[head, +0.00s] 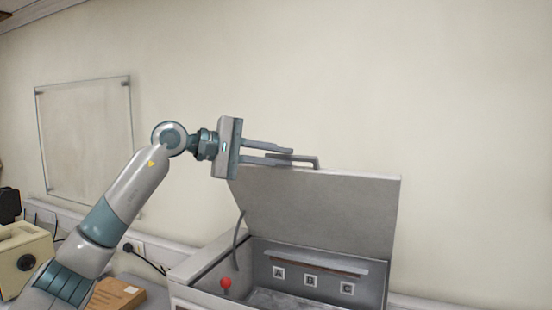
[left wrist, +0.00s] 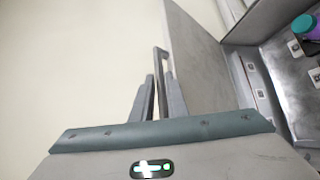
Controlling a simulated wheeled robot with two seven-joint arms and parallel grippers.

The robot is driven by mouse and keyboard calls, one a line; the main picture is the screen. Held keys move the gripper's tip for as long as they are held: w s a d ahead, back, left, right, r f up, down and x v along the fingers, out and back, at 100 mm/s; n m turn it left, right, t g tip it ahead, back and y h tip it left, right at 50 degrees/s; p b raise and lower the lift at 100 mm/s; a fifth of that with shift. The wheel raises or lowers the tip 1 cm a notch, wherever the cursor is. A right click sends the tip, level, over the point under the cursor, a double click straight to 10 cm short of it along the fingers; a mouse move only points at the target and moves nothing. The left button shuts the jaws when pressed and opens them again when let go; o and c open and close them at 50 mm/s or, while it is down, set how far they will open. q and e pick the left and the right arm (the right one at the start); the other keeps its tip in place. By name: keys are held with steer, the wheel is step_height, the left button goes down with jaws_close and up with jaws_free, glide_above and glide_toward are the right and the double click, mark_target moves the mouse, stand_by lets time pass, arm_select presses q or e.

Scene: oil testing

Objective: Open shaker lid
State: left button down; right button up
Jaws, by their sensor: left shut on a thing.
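The shaker (head: 205,264) is a grey box low in the middle of the head view. Its lid (head: 318,212) stands raised at the back, and the inside shows below it. The lid's bar handle (head: 312,160) is at the lid's top edge. My left gripper (head: 291,156) reaches it from the left and is shut on the handle. In the left wrist view, the two fingers (left wrist: 158,90) lie on either side of the handle (left wrist: 160,57), beside the lid (left wrist: 197,62). My right gripper is in neither view.
Labels A, B and C (head: 311,281) mark the shaker's inner back wall. A red knob (head: 226,283) is at its left. A purple and teal object (left wrist: 306,27) is partly visible in the wrist view. A beige device (head: 25,259) and a brown box (head: 117,294) are at the left.

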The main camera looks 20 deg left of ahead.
arm_select(q)
steer(key=c, duration=1.9)
jaws_free()
steer(key=shift+r, duration=0.1)
steer(key=shift+o, duration=0.2)
steer(key=shift+s, duration=0.15)
steer(key=shift+a, duration=0.15)
steer(key=shift+s+a+b, duration=0.15)
steer(key=shift+b, duration=0.15)
steer(key=b+v, duration=0.6)
steer(key=v, duration=1.1)
steer(key=shift+b, duration=0.4)
